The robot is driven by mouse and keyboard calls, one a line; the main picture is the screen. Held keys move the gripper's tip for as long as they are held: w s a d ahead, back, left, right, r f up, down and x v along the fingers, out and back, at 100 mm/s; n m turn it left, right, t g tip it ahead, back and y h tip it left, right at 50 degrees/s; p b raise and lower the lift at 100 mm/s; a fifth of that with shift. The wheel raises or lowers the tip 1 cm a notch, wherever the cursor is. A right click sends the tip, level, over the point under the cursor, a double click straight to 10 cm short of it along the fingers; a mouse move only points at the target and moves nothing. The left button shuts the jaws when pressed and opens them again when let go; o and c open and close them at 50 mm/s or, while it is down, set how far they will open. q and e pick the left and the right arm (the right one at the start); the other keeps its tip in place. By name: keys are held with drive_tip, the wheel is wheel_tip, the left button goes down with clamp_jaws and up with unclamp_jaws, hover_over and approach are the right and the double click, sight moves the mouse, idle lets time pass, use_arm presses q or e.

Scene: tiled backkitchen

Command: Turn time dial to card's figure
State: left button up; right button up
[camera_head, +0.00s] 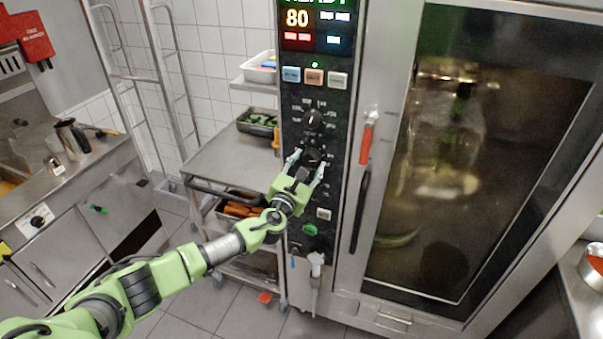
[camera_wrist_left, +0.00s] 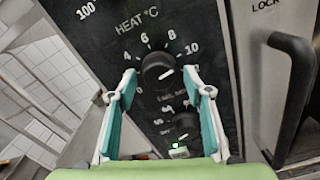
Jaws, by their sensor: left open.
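The black control panel (camera_head: 290,118) of the oven carries round black dials. The upper dial (camera_head: 313,118) is clear of my arm. A dial with the numbers 4, 6, 8 and 10 around it shows in the left wrist view (camera_wrist_left: 157,70), below the words "HEAT °C"; its own label is too blurred to read. My left gripper (camera_head: 307,163) is open at the panel. In the left wrist view its fingertips (camera_wrist_left: 160,82) stand on either side of this numbered dial, with visible gaps. A lower dial (camera_wrist_left: 185,122) shows between the fingers. I cannot make out a card with a figure.
The display (camera_head: 298,18) reads 80. A red-handled lever (camera_head: 367,140) and a black door handle (camera_head: 360,210) are right of the panel. A steel trolley (camera_head: 215,165) with food trays stands left. A green button (camera_head: 310,230) sits low on the panel.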

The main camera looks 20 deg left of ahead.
use_arm(q)
drive_tip(key=s, duration=1.1)
drive_tip(key=shift+s+a, duration=0.25)
drive_tip(key=shift+f, duration=0.1)
